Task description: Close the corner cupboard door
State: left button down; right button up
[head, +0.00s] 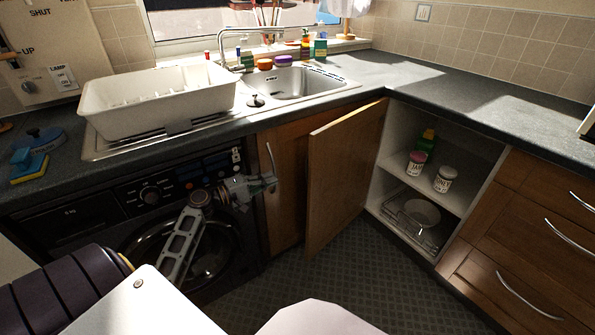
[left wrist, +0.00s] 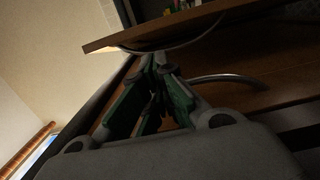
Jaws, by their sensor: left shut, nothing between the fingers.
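The corner cupboard door (head: 345,175) is a wooden panel standing wide open in the head view. Its free edge points toward me, and its inner face shows. The cupboard (head: 398,140) behind it is open, with white walls and a shelf. My left gripper (head: 268,184) is shut and empty in front of the washing machine's right edge, left of the door's free edge. In the left wrist view, its closed fingers (left wrist: 158,62) point at a wooden panel (left wrist: 150,34) with a curved handle (left wrist: 178,44); I cannot tell whether they touch. My right gripper is not in view.
Jars (head: 445,179) stand on the cupboard shelf and a glass bowl (head: 422,212) sits below. The washing machine (head: 130,200) is left, drawers (head: 530,235) right. A dish rack (head: 150,100) and sink (head: 290,84) are above. Patterned floor (head: 340,270) before the cupboard is clear.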

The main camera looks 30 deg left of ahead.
pick_arm(q)
jog(key=b+x, duration=0.1)
jog(key=x, duration=1)
jog(key=shift+w+d, duration=0.2)
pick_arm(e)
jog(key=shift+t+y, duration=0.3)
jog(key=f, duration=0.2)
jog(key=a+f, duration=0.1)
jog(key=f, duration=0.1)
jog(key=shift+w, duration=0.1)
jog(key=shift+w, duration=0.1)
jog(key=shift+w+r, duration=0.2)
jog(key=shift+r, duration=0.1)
